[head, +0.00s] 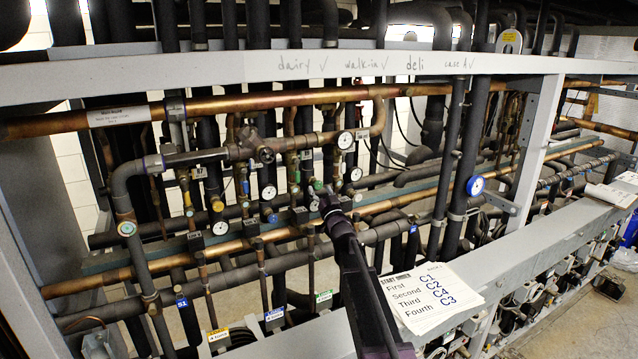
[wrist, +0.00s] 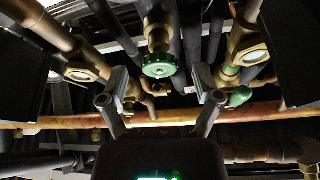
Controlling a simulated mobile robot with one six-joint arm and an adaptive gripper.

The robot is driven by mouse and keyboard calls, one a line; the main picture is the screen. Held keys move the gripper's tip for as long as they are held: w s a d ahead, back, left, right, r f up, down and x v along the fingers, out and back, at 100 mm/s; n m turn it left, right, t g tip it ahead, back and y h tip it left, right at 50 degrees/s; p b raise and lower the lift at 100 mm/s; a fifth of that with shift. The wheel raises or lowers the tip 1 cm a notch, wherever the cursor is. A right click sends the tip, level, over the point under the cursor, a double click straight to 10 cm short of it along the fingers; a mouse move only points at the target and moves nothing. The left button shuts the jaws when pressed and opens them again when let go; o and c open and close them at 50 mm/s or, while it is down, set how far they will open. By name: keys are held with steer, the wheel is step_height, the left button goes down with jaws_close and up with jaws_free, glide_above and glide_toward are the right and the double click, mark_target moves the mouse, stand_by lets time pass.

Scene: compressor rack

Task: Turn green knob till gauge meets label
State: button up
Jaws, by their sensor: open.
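A round green knob (wrist: 159,65) hangs on a brass valve in the wrist view, in the gap between my gripper's fingers (wrist: 161,82) and a little beyond their tips. My gripper is open, and no contact with the knob shows. A second green knob (wrist: 240,97) is at the right, beside the right finger. In the head view my gripper (head: 326,196) reaches up to the valves and green shows just beside it. White dial gauges stand close by, one above (head: 345,139), one at right (head: 355,173) and one at left (head: 268,192). Their needles and small labels are too small to read.
Copper and black insulated pipes crowd around my gripper. A grey beam (head: 200,70) with handwritten names crosses above. A blue-rimmed gauge (head: 475,185) is at the right. A printed sheet (head: 430,298) lies on the lower grey ledge (head: 535,258). Blue and yellow valves are nearby.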

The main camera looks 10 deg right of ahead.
steer(key=shift+x, duration=1.05)
jaws_close()
